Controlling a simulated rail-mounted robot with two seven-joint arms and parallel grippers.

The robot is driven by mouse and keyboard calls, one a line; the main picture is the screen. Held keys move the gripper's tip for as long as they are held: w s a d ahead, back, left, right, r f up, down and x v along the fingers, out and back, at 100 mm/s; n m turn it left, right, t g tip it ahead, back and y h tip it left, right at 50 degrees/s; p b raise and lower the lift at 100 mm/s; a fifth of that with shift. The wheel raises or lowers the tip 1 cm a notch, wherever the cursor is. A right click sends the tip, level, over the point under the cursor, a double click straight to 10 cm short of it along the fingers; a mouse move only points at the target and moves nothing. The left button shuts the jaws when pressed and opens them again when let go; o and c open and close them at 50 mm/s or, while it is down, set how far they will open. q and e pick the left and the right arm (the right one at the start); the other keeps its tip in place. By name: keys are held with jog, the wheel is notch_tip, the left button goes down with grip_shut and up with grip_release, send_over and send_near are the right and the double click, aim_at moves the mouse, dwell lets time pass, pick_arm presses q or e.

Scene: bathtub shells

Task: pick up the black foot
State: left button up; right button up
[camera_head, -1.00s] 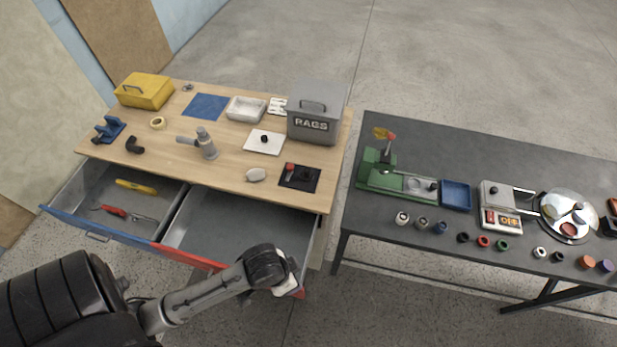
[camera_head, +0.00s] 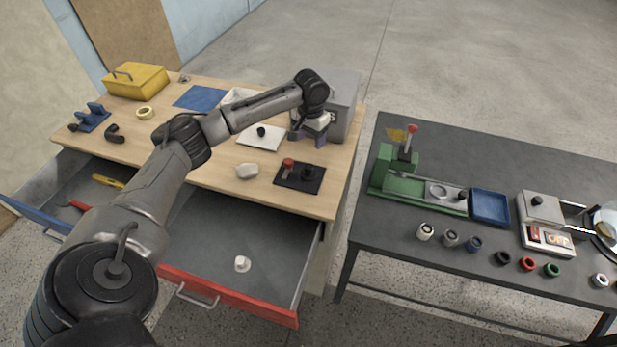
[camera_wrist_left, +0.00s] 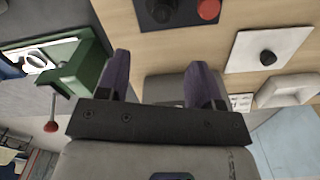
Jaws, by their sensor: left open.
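A small black knob-like foot (camera_head: 261,132) sits on a white square pad (camera_head: 248,143) on the wooden bench; both also show in the left wrist view, the foot (camera_wrist_left: 267,57) at the right. Another black round piece (camera_head: 309,172) stands beside a red one (camera_head: 288,164) on a black mat (camera_head: 290,183). I cannot tell which black piece is the task's foot. My left gripper (camera_head: 308,138) is open and empty, above the bench in front of the grey rags box (camera_head: 346,103), behind the mat. Its purple fingers (camera_wrist_left: 160,85) stand apart in the left wrist view. My right gripper is out of view.
A white piece (camera_head: 242,264) lies in the open red-fronted drawer (camera_head: 207,298). A dark table (camera_head: 385,243) at the right carries a green press (camera_head: 397,172), a blue tray (camera_head: 490,206) and several small rings.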

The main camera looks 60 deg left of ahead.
aim_at(309, 166)
pick_arm(q)
notch_tip(309, 166, down, 8)
jog(key=shift+a+b, duration=0.15)
jog(key=shift+b, duration=0.25)
jog(key=shift+s+f+b, duration=0.15)
jog(key=shift+f+b, duration=0.2)
jog(key=shift+f, duration=2.25)
jog(key=shift+c, duration=0.4)
jog(key=c, duration=0.9)
